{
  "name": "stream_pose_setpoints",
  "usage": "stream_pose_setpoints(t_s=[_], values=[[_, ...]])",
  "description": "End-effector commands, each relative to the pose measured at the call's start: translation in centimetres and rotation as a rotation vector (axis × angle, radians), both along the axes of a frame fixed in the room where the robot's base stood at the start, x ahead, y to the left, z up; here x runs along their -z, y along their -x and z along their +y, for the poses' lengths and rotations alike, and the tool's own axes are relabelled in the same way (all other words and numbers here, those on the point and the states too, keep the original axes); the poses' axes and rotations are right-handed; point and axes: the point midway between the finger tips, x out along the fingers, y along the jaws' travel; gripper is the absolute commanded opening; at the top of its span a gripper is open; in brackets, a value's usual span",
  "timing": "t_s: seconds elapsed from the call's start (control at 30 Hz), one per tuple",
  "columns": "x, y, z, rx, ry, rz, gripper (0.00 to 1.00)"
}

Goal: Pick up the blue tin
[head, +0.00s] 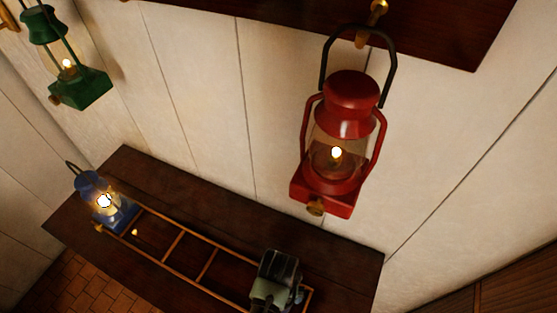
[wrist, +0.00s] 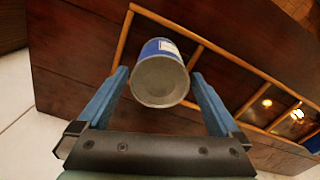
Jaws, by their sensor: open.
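The blue tin (wrist: 160,72) shows in the wrist view, with a blue side, a pale label and a grey round end facing the camera. It appears within the end compartment of a wooden rail frame (wrist: 235,61) on the dark table. My gripper (wrist: 159,80) is open, with one blue finger on each side of the tin. Small gaps show between tin and fingers; the depth between them is hard to judge. In the head view, my grey-green hand (head: 274,283) is over the frame's right end, and I cannot make out the tin there.
A lit blue lantern (head: 92,187) stands at the table's left end. A lit red lantern (head: 350,93) hangs from a hook above the table, and a green lantern (head: 84,90) hangs at upper left. The dark table (head: 340,262) stands against a pale plank wall (head: 200,90).

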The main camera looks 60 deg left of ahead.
Motion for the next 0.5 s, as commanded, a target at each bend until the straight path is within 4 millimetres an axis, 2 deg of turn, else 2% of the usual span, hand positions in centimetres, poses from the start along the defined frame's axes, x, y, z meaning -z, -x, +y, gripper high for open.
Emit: stream_pose_setpoints(t_s=[0.3,0.5], values=[[3.5,-0.1,0.2,0.002,0.001,0.001,1.00],[4.1,-0.1,0.2,0.002,0.000,0.000,1.00]])
